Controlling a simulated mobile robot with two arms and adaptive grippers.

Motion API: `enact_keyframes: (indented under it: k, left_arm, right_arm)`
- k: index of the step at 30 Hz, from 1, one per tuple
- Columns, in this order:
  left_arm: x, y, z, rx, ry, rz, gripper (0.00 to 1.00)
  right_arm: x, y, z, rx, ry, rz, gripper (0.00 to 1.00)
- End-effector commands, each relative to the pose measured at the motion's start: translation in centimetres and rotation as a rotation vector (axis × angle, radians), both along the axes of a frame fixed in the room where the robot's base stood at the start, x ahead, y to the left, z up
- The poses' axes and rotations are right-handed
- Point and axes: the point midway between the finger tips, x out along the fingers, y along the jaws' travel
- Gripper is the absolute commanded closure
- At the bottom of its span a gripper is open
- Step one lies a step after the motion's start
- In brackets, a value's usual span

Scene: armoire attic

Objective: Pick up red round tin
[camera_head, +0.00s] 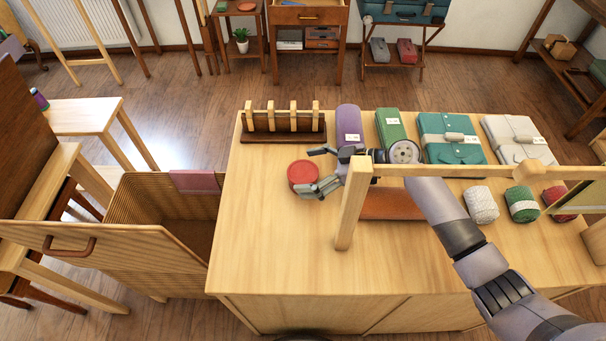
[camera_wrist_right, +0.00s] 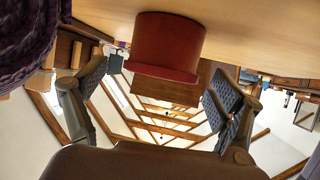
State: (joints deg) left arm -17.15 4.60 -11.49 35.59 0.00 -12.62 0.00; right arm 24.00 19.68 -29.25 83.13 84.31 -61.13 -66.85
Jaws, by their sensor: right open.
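The red round tin (camera_head: 303,172) sits on the wooden table, near its left end. My right gripper (camera_head: 317,170) is open at the tin's right side, one finger towards the far side and one towards the near side. In the right wrist view the tin (camera_wrist_right: 168,45) shows upside down, between and ahead of the two spread fingers of the gripper (camera_wrist_right: 157,85). No contact with the tin is clear. My left gripper is not in view.
A dark rack with pegs (camera_head: 283,138), a purple case (camera_head: 349,124) and a green case (camera_head: 390,127) stand behind. Yarn balls (camera_head: 481,204) lie right. The table's front left is clear.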

Motion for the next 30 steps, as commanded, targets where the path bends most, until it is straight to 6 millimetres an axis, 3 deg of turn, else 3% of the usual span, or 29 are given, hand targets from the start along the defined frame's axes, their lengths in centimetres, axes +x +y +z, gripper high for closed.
enact_keyframes:
  k: [4, 12, 30]
  left_arm:
    - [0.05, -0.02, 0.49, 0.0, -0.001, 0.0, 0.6]
    - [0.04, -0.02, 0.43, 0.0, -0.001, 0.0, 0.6]
    - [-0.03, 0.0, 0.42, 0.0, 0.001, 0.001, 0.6]
  right_arm:
    - [0.24, 1.36, -0.63, 0.0, 0.002, 0.0, 0.13]
    - [0.29, 1.51, -0.84, 0.0, 0.0, 0.0, 0.13]
    - [0.28, 1.47, -0.82, 0.0, 0.0, 0.0, 0.53]
